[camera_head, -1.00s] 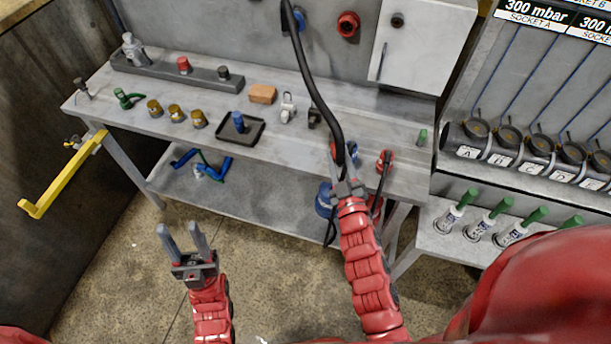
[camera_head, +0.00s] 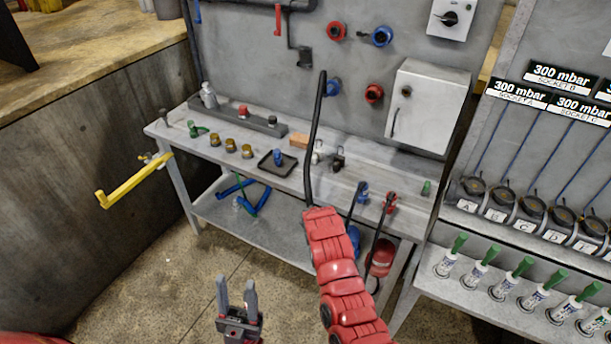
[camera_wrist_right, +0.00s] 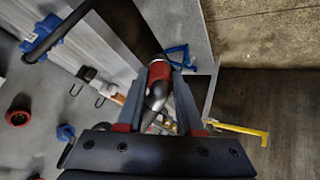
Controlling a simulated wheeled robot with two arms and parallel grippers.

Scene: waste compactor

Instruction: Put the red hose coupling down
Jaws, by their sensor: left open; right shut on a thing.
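In the right wrist view, my right gripper (camera_wrist_right: 160,95) is shut on the red hose coupling (camera_wrist_right: 160,72), which shows a red band and a dark grey body between the fingers. A black hose (camera_wrist_right: 110,12) shows beyond it. In the head view, my red right forearm hides that gripper and the coupling; the black hose (camera_head: 314,135) rises above it, in front of the bench. My left gripper (camera_head: 238,300) is open and empty, low in the head view, apart from the bench.
The grey workbench (camera_head: 225,168) carries brass fittings (camera_head: 231,145), a black tray (camera_head: 264,166) and an orange block (camera_head: 299,141). Blue (camera_head: 362,194) and red (camera_head: 390,201) hose ends are at its right. Wall sockets (camera_head: 373,94) and a white cabinet (camera_head: 428,105) are behind. A yellow bar (camera_head: 135,182) projects left.

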